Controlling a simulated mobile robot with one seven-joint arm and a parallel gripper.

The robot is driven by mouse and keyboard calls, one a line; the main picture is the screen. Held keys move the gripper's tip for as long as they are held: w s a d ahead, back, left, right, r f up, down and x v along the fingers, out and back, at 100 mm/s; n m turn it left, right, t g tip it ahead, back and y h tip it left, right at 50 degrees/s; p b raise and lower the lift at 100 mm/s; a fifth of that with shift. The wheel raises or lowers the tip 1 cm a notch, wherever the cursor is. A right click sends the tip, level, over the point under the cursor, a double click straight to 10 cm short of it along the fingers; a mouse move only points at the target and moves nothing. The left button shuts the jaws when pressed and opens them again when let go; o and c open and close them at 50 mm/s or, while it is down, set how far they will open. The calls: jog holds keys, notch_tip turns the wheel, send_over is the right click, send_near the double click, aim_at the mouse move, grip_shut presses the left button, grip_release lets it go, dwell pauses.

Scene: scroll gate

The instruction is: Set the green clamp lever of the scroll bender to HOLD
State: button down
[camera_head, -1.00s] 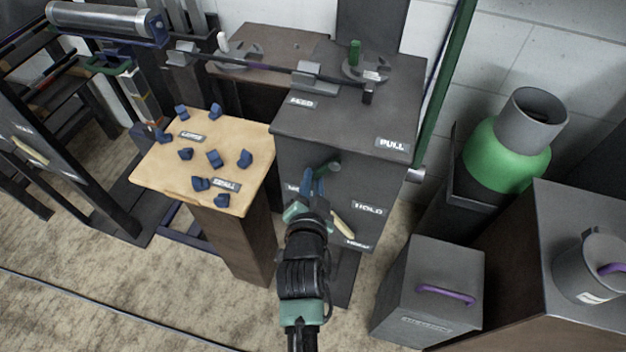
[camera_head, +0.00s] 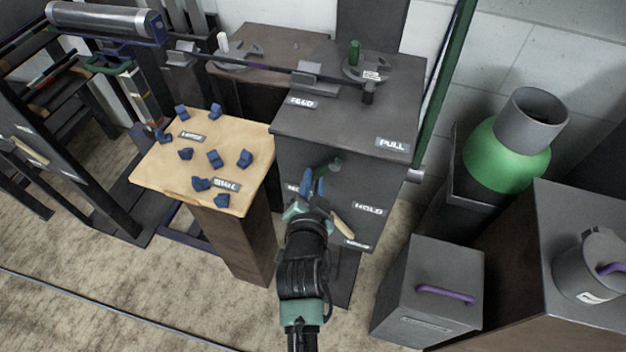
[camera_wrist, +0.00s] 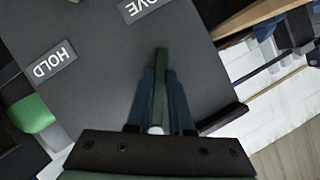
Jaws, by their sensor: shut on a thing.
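The green clamp lever (camera_wrist: 160,62) stands between my gripper's two blue fingers in the wrist view, its end showing past their tips. My gripper (camera_wrist: 159,72) is shut on it. In the head view, my gripper (camera_head: 317,184) is at the front of the dark grey scroll bender cabinet (camera_head: 310,130), and a green piece (camera_head: 332,165) shows just beyond the fingertips. The HOLD label (camera_head: 368,208) is to the right of my gripper; it also shows at the left of the wrist view (camera_wrist: 55,62).
A tan handle (camera_head: 342,226) sticks out low on the cabinet front, close to my gripper. A wooden-topped stand (camera_head: 170,170) with several blue blocks is at the left. A grey box (camera_head: 430,290) with a purple handle stands at the right.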

jog(key=shift+d+f, duration=0.1)
jog(key=d+n, duration=0.1)
jog(key=f+n+g+h, duration=0.1)
jog(key=n, duration=0.1)
jog(key=shift+s+d+h, duration=0.3)
jog(key=shift+s+d, duration=0.05)
jog(key=shift+s+d+n+g+h+b, duration=0.15)
jog(key=shift+d+n+g+h, duration=0.05)
jog(key=shift+d+n+h, duration=0.35)
jog(key=shift+s+d+n+g+h+b, duration=0.2)
jog(key=shift+d+n+h, duration=0.2)
jog(key=shift+n, duration=0.25)
jog(key=shift+s+d+r+n+h, duration=0.1)
jog(key=shift+s+d+n+h, duration=0.05)
jog(key=shift+d+n+h, duration=0.35)
jog(key=shift+s+d+r+n+h, duration=0.1)
jog(key=shift+d+n+h, duration=0.15)
jog(key=shift+d+n, duration=0.3)
jog(key=shift+s+d+r+n+h+b, duration=0.1)
jog(key=shift+d+r+n+h+b, duration=0.1)
jog(key=shift+d+n+h, duration=0.25)
jog(key=shift+s+d+r+n+h+b, duration=0.15)
jog(key=shift+n+h, duration=0.1)
jog(key=shift+n, duration=0.35)
jog(key=c, duration=0.8)
grip_release()
jog(key=shift+r, duration=0.1)
jog(key=p+v, duration=0.1)
jog(key=v, duration=1.2)
jog(key=shift+r, duration=0.15)
